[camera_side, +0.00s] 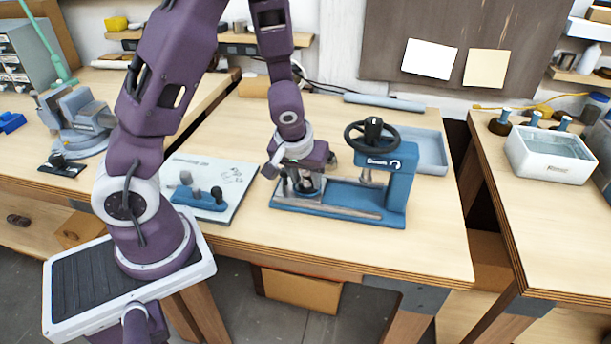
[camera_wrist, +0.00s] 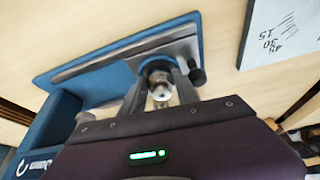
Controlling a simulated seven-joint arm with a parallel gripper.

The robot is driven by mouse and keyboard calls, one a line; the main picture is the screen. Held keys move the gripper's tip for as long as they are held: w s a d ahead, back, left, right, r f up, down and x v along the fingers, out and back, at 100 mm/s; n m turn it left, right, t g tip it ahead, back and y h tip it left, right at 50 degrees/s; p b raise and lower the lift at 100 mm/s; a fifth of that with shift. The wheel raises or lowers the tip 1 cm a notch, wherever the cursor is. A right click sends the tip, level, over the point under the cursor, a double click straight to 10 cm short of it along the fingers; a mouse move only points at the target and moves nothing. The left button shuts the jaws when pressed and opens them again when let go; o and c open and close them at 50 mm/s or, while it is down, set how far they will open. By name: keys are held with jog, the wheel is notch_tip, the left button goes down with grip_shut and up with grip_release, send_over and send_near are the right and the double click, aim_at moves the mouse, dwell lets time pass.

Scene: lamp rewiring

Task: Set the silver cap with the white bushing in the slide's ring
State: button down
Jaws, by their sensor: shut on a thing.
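My gripper (camera_side: 305,186) points down over the left end of the blue press (camera_side: 398,185). In the wrist view its two fingers (camera_wrist: 160,92) are shut on the small silver cap (camera_wrist: 160,91), with a pale spot at its near end that may be the white bushing. The slide's ring (camera_wrist: 157,66) shows just beyond the cap, on the grey slide plate (camera_wrist: 178,52). Cap and ring look very close and overlap in this view; I cannot tell whether they touch. In the side view the cap is hidden among the fingers.
The press's black handwheel (camera_side: 372,135) stands right of my gripper. A black knob (camera_wrist: 197,75) sits beside the slide plate. Left of the press, a white board (camera_side: 236,176) carries a blue holder (camera_side: 190,200) with dark parts. A blue-grey tray (camera_side: 432,150) lies behind the press.

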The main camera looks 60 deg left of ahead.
jog(key=c, duration=0.8)
grip_release()
jog(key=shift+c, duration=0.2)
jog(key=v, duration=0.7)
jog(key=w+v, duration=0.1)
jog(key=v, duration=0.8)
jog(key=shift+a+r, duration=0.2)
jog(key=shift+a, duration=0.15)
